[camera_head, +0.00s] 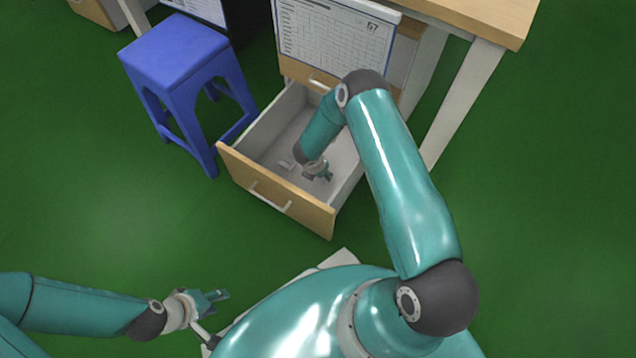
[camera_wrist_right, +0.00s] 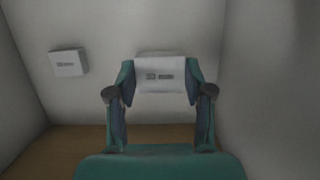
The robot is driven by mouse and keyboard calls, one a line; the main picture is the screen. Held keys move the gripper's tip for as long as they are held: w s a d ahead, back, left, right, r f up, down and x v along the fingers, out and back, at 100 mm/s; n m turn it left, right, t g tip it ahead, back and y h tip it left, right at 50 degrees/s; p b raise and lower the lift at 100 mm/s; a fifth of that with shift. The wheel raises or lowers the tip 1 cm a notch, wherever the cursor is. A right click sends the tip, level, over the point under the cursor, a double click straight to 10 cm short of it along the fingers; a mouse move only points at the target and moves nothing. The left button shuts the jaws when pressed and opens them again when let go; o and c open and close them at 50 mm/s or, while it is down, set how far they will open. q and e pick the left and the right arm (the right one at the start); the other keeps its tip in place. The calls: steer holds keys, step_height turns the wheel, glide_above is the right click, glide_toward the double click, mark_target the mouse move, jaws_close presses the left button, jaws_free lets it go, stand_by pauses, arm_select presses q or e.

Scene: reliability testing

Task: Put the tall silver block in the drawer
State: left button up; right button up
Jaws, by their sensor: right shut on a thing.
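The drawer (camera_head: 336,208) is pulled open under the desk, with a wooden front and pale inside. My right gripper (camera_head: 318,176) reaches down into it. In the right wrist view, my right gripper (camera_wrist_right: 161,88) is shut on a silver-white block (camera_wrist_right: 161,76) with a small dark label, inside the drawer walls. I cannot tell whether the block touches the drawer floor. A second small pale block (camera_wrist_right: 67,63) lies in the drawer, apart from the held one; it also shows in the head view (camera_head: 286,165). My left gripper (camera_head: 216,297) is low at the left, away from the drawer; its jaw opening is unclear.
A blue stool (camera_head: 175,55) stands left of the drawer, close to it. The cabinet (camera_head: 335,35) with a printed sheet and the wooden desk top (camera_head: 490,15) are above and behind. Green floor (camera_head: 110,215) is clear at the left.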

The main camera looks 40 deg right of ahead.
steer(key=shift+f+b, duration=0.8)
steer(key=shift+f, duration=1.8)
steer(key=shift+f, duration=0.1)
steer(key=o, duration=1.3)
steer(key=shift+c, duration=0.2)
steer(key=shift+a+r, duration=0.1)
steer(key=shift+r, duration=0.35)
steer(key=p+v, duration=0.4)
steer(key=v, duration=0.7)
steer(key=shift+r, duration=0.1)
